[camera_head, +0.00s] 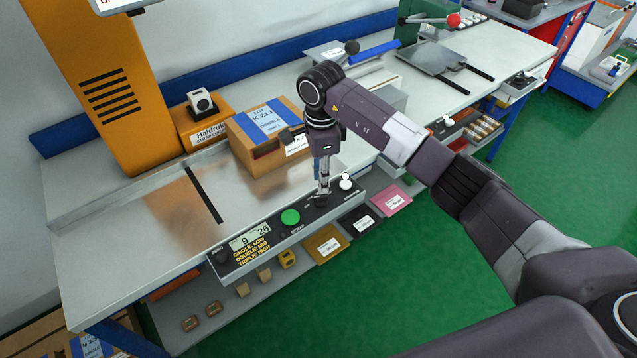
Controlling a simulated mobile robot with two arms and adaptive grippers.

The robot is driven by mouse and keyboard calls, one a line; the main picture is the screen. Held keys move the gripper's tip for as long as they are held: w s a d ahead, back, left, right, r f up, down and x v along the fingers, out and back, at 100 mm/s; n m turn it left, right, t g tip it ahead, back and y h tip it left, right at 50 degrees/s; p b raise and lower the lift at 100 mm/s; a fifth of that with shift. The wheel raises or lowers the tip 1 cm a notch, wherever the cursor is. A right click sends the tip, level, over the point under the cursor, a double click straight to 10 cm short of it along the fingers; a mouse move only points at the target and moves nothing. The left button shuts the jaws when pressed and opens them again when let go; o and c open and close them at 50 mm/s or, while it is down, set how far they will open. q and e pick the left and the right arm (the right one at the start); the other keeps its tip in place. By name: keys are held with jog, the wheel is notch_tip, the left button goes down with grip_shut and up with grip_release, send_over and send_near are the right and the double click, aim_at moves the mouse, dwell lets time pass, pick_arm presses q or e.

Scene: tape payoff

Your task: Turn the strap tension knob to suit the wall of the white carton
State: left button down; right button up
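No carton with a white body shows. The control panel (268,238) runs along the bench's front edge. Its display (250,238) reads 9 26, above the lines SINGLE: LOW, DOUBLE: MID, TRIPLE: HIGH. My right gripper (321,198) points down at the panel, between the green button (290,217) and a white knob (346,183). Its fingers are close together over a dark part, mostly hidden; I cannot tell whether they grip it. My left gripper is out of view.
An orange column (105,85) and an orange Haldruk box (203,128) stand behind the bench. A lower shelf (225,310) holds small blocks and coloured label cards. The bench top (130,225) is clear on the left. Green floor lies in front.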

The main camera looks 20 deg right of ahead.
aim_at(321, 196)
notch_tip(321, 196, down, 6)
jog(key=shift+r+p, duration=0.1)
jog(key=shift+p, duration=0.6)
jog(key=shift+s, duration=0.1)
grip_shut()
